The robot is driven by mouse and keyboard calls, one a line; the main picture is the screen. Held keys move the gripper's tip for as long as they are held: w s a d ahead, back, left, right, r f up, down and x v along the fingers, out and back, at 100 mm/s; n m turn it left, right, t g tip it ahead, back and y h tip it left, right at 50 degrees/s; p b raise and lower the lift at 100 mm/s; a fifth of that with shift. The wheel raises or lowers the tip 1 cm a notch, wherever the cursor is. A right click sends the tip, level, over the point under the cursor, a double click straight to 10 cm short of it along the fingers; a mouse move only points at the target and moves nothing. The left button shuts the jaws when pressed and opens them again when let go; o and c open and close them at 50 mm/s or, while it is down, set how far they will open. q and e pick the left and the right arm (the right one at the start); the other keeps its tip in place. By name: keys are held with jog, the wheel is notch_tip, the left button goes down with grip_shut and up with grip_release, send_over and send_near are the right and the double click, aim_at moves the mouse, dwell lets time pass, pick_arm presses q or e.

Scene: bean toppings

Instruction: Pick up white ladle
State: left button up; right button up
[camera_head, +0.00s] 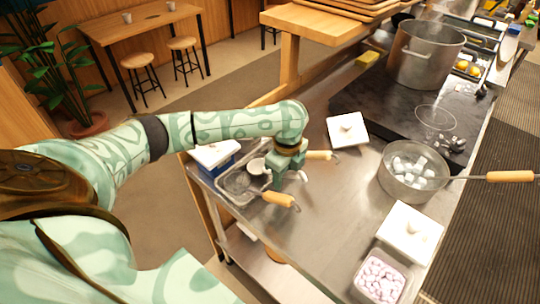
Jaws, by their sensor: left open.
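A small white bowl-shaped thing (256,167), likely the white ladle, shows in the metal tray (234,199) at the left end of the steel counter. Its handle cannot be told apart behind my gripper. My left gripper (288,181) is open and points down just right of it, over the tray's right edge. Whether it touches anything is unclear. A wooden handle (279,198) sticks out of the tray just in front of the gripper, and another wooden handle (319,155) shows behind it. My right gripper is not in view.
A lidded blue container (215,155) stands behind the tray. A white lid (346,129) lies at the counter's back. A pan of white cubes (412,185) and a box of pink-white pieces (380,280) stand at right. The counter's middle is clear.

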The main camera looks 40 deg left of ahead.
pick_arm(q)
jog(key=shift+r, duration=0.1)
grip_shut()
